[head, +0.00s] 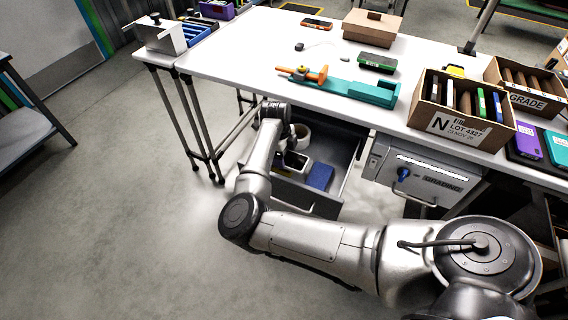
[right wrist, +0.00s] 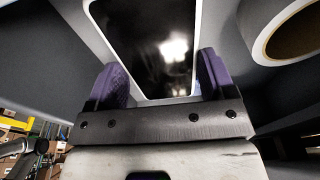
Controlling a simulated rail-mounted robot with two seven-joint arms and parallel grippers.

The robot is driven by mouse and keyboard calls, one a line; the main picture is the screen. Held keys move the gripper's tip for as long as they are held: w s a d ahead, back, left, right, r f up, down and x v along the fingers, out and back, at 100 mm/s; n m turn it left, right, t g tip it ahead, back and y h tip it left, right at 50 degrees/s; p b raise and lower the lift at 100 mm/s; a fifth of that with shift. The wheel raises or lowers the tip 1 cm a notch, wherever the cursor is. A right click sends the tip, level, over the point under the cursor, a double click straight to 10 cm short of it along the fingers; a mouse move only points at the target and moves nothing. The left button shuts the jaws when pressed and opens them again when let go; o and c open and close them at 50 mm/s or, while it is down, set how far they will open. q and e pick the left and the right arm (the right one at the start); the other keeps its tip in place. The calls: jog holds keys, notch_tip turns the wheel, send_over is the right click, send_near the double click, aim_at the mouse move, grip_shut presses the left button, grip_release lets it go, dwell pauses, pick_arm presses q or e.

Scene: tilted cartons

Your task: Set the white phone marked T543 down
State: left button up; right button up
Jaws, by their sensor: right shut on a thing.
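A white-edged phone (right wrist: 142,45) with a dark, shiny screen fills the upper middle of the right wrist view. My right gripper (right wrist: 162,68) is shut on it, with a purple pad at each side. The T543 mark cannot be read. I cannot tell whether the phone touches the drawer floor. My left gripper is not in view.
A tape roll (right wrist: 292,32) lies beside the phone, and a blue box (head: 319,176) sits in the drawer's right part. The white tabletop (head: 235,52) above holds a teal and orange tool (head: 345,88) and a carton of phones (head: 465,105). A grey GRADING box (head: 420,175) hangs right of the drawer.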

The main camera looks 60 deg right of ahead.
jog(key=shift+f+b, duration=1)
jog(key=shift+f, duration=1.1)
jog(key=shift+r, duration=0.1)
jog(key=o, duration=0.8)
jog(key=shift+a, duration=0.1)
jog(key=shift+o, duration=0.2)
jog(key=shift+w, duration=0.1)
jog(key=shift+r+p, duration=0.3)
jog(key=shift+r, duration=0.1)
jog(key=r+p, duration=0.1)
jog(key=r, duration=0.2)
jog(key=w+r+p, duration=0.1)
jog(key=r, duration=0.2)
jog(key=r+p, duration=0.1)
jog(key=r, duration=0.2)
jog(key=shift+w+r, duration=0.2)
jog(key=shift+w, duration=0.05)
jog(key=shift+w+r+p, duration=0.15)
jog(key=shift+r+p, duration=0.3)
jog(key=shift+r, duration=0.4)
